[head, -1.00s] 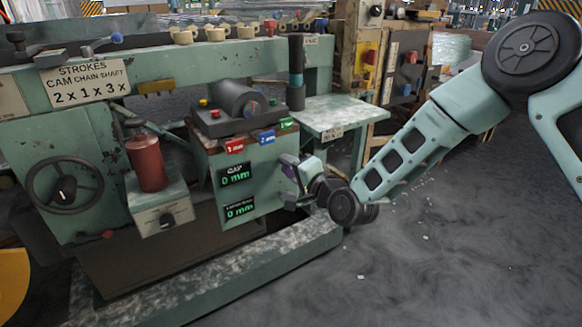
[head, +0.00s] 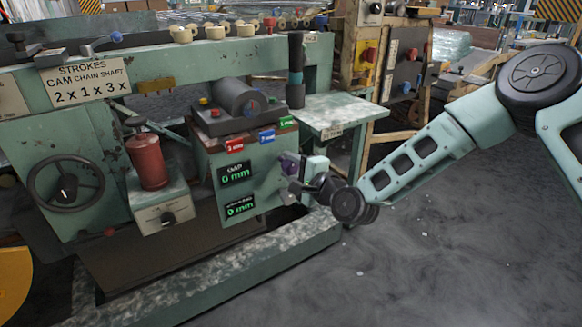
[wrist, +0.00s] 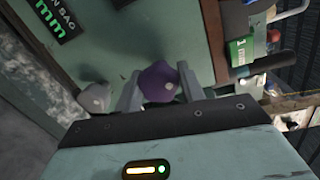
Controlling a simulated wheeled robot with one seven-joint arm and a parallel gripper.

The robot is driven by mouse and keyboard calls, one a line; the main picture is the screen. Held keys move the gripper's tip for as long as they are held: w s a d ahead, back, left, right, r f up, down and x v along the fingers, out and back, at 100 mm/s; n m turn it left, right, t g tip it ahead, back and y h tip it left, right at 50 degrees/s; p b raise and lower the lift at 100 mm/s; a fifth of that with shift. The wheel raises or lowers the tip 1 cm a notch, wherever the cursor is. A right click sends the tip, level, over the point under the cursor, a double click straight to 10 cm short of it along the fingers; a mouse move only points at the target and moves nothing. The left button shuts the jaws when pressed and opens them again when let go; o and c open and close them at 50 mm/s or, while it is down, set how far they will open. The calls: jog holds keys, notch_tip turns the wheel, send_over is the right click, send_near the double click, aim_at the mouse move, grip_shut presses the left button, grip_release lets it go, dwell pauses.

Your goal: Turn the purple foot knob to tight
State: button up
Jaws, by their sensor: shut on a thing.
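The purple foot knob (head: 289,164) sticks out from the front of the green machine's cabinet, near its right edge. In the wrist view the purple knob (wrist: 157,80) has several lobes and a pale dot. My gripper (head: 298,180) is at the knob from the right, partly hiding it in the head view. In the wrist view the gripper's two fingers (wrist: 160,88) stand on either side of the knob, shut on it.
A grey knob (wrist: 94,97) sits just left of the fingers in the wrist view. Displays reading 0 mm (head: 237,173) and red, blue and green tags (head: 266,137) are on the cabinet front. A pale side table (head: 338,113) stands behind; open floor (head: 430,260) lies right.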

jog(key=shift+f, duration=0.1)
jog(key=o, duration=1)
jog(key=shift+c, duration=0.2)
jog(key=p+v, duration=0.3)
jog(key=v, duration=1.4)
jog(key=shift+d, duration=0.2)
jog(key=shift+s, duration=0.15)
